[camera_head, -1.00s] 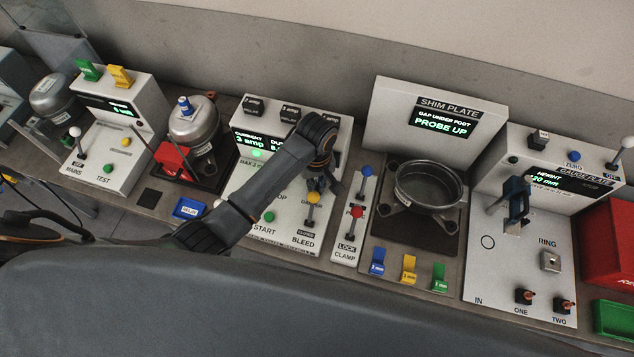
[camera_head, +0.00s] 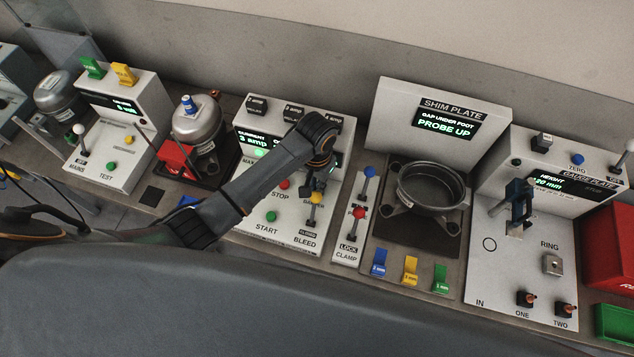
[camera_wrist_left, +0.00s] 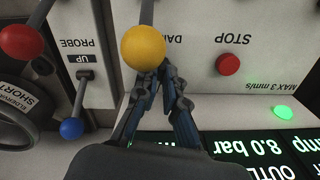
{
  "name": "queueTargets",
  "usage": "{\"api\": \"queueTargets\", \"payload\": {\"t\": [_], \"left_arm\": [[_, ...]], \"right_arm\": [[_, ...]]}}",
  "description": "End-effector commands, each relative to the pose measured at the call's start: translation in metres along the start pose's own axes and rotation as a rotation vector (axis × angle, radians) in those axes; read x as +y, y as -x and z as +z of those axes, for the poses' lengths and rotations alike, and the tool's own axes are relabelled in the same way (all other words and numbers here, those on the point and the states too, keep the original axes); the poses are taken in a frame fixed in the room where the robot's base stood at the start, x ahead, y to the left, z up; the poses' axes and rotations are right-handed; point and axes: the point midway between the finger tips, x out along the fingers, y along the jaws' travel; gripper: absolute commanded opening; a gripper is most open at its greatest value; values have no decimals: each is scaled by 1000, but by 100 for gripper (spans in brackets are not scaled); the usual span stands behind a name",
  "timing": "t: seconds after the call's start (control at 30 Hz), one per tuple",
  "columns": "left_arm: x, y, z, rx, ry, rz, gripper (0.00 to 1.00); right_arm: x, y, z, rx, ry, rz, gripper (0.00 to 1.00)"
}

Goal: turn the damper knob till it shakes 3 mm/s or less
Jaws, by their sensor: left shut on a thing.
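The white compressor panel (camera_head: 247,198) stands mid-left in the head view, with a DAMPER label partly showing. My left gripper (camera_head: 318,187) reaches down onto its right part, just behind the yellow ball of the bleed lever (camera_head: 316,198). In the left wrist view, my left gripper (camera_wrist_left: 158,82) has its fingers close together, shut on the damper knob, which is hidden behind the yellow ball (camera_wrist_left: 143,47). The panel display (camera_wrist_left: 235,147) reads 8.0 bar in part; no vibration figure is readable. A green lamp (camera_wrist_left: 284,112) glows beside MAX 3 mm/s. My right gripper is not in view.
The red STOP button (camera_wrist_left: 228,64) is close beside the fingers. The clamp strip's red-balled lever (camera_head: 359,213) and blue-balled probe lever (camera_head: 369,172) stand to the right. The shim plate station (camera_head: 440,130) is farther right. A silver compressor (camera_head: 197,122) stands left.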

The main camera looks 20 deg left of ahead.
Motion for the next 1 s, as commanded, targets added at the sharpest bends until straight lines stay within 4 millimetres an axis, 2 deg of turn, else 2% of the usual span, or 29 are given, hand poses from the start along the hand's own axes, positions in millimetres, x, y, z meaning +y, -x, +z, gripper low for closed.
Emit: {"api": "queueTargets", "payload": {"t": [0.27,0.7,0.73,0.8,0.83,1.0], "left_arm": [[-1,1,-1,2,-64,0,0],[-1,1,-1,3,-71,0,0],[-1,1,-1,3,-70,0,15],[-1,1,-1,3,-70,0,30],[-1,1,-1,3,-70,0,32],[-1,0,0,2,-70,0,32]], "right_arm": [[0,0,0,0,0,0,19],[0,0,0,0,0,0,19],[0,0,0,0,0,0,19],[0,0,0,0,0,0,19],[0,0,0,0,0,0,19],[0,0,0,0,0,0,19]]}}
